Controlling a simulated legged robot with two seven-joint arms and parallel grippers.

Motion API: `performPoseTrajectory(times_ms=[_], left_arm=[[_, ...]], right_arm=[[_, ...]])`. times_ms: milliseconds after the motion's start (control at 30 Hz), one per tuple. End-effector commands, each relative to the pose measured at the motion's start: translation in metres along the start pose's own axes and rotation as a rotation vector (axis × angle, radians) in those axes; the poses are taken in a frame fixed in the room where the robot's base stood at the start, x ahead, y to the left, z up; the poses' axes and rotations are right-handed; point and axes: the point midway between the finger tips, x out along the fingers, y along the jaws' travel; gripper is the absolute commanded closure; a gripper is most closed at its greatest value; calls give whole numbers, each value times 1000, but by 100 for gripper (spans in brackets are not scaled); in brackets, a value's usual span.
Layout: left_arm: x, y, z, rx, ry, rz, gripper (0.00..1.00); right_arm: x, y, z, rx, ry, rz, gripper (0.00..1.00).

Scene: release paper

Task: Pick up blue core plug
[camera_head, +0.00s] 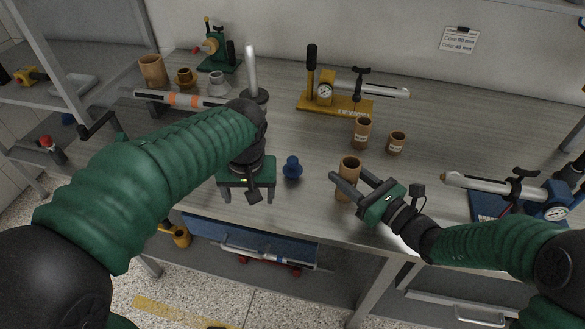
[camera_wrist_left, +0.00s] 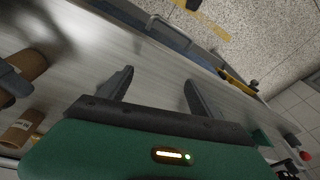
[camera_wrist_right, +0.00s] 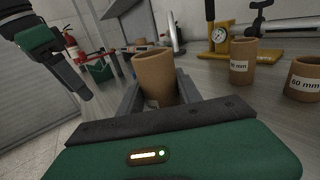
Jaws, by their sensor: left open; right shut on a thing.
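The blue core plug (camera_head: 292,168) stands on the bench near the front edge, just right of my left gripper in the head view. I cannot make it out in either wrist view. My left gripper (camera_head: 248,197) points down with its fingers spread; the left wrist view shows the fingers (camera_wrist_left: 157,82) apart and nothing between them. My right gripper (camera_head: 349,176) is shut on a brown cardboard tube (camera_head: 348,166), which looks upright. That tube also shows between the fingers in the right wrist view (camera_wrist_right: 155,75).
Two labelled brown tubes (camera_head: 362,133) (camera_head: 396,143) stand behind my right gripper. A yellow-based device (camera_head: 337,105) is at the back, and a blue one (camera_head: 505,205) is at the right. A grey post (camera_head: 251,72) stands behind my left wrist. A blue drawer (camera_head: 250,240) is below the front edge.

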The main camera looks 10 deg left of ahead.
Motion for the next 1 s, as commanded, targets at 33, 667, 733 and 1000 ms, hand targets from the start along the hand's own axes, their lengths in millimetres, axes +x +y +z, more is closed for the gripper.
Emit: performPoseTrajectory(times_ms=[33,667,733,1000], left_arm=[[-9,14,-19,-48,5,-3,26],[-53,100,-100,-496,53,-44,26],[-38,99,-100,-496,54,-43,26],[-1,100,-103,-493,55,-41,26]], right_arm=[[0,0,0,0,0,0,99],[-1,1,0,0,1,0,99],[-1,1,0,0,1,0,99],[0,1,0,0,1,0,99]])
